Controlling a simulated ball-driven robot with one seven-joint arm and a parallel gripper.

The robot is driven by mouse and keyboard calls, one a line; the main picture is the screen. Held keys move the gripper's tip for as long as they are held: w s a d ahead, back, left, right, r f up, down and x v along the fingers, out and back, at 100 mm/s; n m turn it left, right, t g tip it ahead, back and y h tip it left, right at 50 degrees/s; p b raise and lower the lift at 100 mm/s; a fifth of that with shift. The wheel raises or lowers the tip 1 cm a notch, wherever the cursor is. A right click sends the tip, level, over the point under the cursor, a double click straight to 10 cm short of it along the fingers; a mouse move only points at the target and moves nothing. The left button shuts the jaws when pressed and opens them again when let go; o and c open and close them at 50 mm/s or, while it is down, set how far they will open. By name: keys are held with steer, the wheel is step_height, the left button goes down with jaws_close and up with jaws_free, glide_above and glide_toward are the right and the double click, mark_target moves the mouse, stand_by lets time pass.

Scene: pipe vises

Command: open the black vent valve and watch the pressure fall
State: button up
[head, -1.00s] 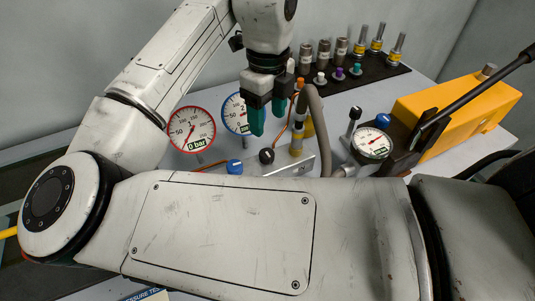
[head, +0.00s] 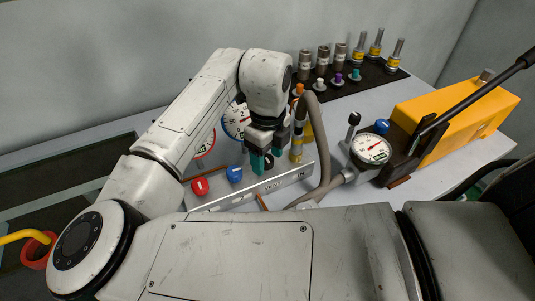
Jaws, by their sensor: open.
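The black vent valve knob (head: 269,161) sits on the manifold (head: 285,186), above a plate lettered VENT and IN. My gripper (head: 264,163) is open, pointing down, with its green fingers at the knob and partly covering it. I cannot tell whether they touch it. A blue knob (head: 235,174) and a red knob (head: 200,186) stand to its left. The blue-rimmed gauge 2 (head: 234,121) is partly hidden by my arm, its reading unclear. The red-rimmed gauge 1 (head: 206,147) is mostly hidden.
A grey hose (head: 325,140) arches right of my gripper. Beyond it stand a round pump gauge (head: 372,148) and a yellow hand pump (head: 455,112) with a long black lever. Several fittings stand on a black mat (head: 385,75) at the back. A red ring (head: 38,252) is at far left.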

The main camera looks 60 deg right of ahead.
steer(key=c, duration=1)
steer(key=shift+c, duration=0.2)
steer(key=shift+n, duration=0.3)
steer(key=n+p, duration=0.2)
steer(key=n, duration=0.1)
steer(key=shift+r, duration=0.15)
steer(key=n+p, duration=0.1)
steer(key=n, duration=0.3)
steer(key=shift+d+p, duration=0.1)
steer(key=shift+p, duration=0.25)
steer(key=n+p, duration=0.2)
steer(key=n, duration=0.2)
steer(key=shift+w+n+p, duration=0.15)
steer(key=shift+n+p, duration=0.4)
steer(key=shift+n, duration=1.35)
